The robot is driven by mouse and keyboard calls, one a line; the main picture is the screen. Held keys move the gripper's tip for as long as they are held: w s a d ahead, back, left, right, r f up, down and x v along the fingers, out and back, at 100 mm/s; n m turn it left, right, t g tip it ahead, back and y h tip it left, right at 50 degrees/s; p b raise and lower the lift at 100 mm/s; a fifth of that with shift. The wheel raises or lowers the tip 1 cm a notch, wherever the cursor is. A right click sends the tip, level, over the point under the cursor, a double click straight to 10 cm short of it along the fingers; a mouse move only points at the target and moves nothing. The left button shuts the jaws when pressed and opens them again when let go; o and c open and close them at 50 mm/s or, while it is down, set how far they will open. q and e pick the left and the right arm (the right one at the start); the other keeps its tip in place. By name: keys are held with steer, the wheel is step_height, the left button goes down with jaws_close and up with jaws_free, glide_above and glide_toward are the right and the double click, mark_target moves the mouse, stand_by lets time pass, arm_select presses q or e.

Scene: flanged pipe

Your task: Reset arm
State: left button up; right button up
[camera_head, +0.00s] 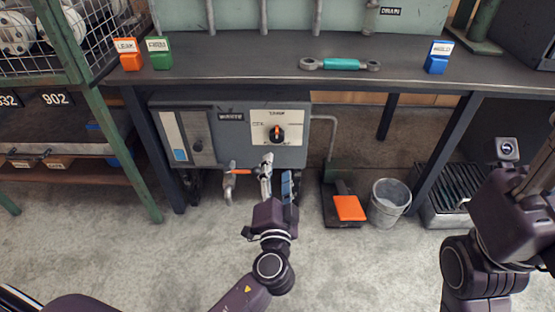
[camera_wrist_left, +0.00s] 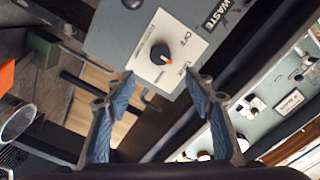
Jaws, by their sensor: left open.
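My left gripper (camera_head: 277,174) is in front of the grey waste unit under the bench, its fingers pointing at the unit. In the left wrist view, its two blue-padded fingers (camera_wrist_left: 162,78) are spread apart with nothing between them. A round dark knob (camera_head: 277,133) with an orange mark sits on a white dial plate on the unit. In the left wrist view the knob (camera_wrist_left: 163,54) lies beyond the fingertips, apart from them. My right arm (camera_head: 505,205) is at the right edge; its finger area is cut off and unclear.
An orange pedal (camera_head: 349,208) and a metal bucket (camera_head: 388,203) stand on the floor. A valve with an orange handle (camera_head: 236,170) is below the unit.

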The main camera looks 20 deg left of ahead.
arm_select(q)
steer(key=shift+s+d, duration=0.1)
steer(key=shift+s, duration=0.2)
